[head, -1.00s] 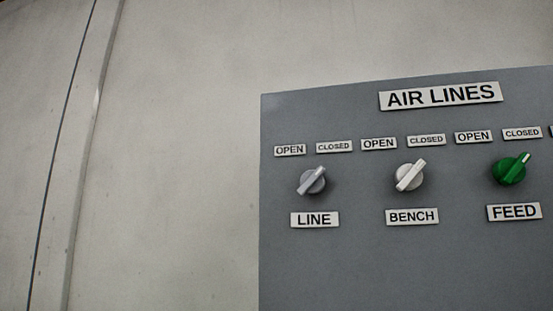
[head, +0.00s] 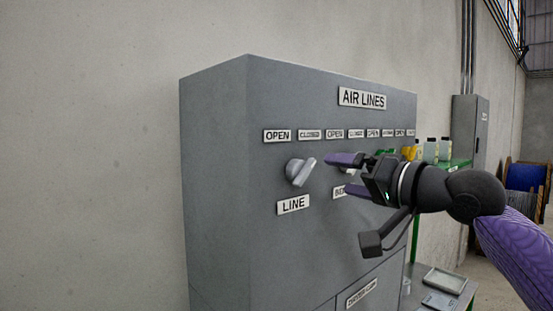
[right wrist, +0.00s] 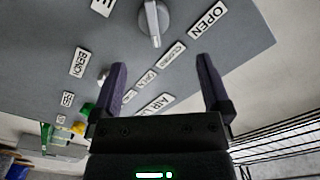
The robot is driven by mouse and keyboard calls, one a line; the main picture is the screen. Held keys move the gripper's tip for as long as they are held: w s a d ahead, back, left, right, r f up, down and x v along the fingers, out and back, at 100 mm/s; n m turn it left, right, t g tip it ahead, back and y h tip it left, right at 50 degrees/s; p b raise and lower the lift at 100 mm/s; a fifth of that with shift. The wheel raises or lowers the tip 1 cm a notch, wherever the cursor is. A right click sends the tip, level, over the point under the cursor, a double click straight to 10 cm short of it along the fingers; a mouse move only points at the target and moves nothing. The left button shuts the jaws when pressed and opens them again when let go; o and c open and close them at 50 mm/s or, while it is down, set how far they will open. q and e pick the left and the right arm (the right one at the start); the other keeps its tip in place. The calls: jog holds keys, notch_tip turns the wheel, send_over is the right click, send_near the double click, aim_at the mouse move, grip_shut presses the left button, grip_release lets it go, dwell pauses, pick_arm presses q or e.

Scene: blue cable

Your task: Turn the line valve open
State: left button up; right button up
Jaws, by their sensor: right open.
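The line valve (head: 298,173) is a grey knob with a bar handle, on the cabinet front above the LINE label (head: 293,204). Its handle tilts up and right, toward the CLOSED label (head: 311,134) and away from the OPEN label (head: 277,135). My right gripper (head: 337,174) is open and empty, just right of the knob and apart from it. In the right wrist view the line knob (right wrist: 152,24) lies beyond the open fingertips (right wrist: 160,66), between their lines. The bench knob is mostly hidden behind my gripper. My left gripper is not in view.
The grey AIR LINES cabinet (head: 225,170) carries more valves to the right, partly hidden by my right arm. Bottles (head: 431,150) stand on a green rack behind. A tray (head: 444,280) is at lower right. The wall left of the cabinet is bare.

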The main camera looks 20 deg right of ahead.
aim_at(310, 170)
jog(key=w+p, duration=0.2)
jog(key=w, duration=0.1)
jog(key=w+p, duration=0.1)
jog(key=w, duration=0.1)
jog(key=shift+w+a+r, duration=0.15)
jog(key=shift+a+r, duration=0.05)
jog(key=shift+a, duration=0.05)
jog(key=p+x, duration=0.1)
jog(key=x, duration=0.1)
jog(key=p+x, duration=0.1)
jog(key=x, duration=0.1)
jog(key=shift+a+f, duration=0.15)
jog(key=shift+a, duration=0.1)
jog(key=shift+w+f, duration=0.1)
jog(key=shift+f, duration=0.05)
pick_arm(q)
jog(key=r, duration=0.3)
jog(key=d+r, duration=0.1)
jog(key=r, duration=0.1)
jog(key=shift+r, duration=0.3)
pick_arm(e)
jog(key=shift+d, duration=0.1)
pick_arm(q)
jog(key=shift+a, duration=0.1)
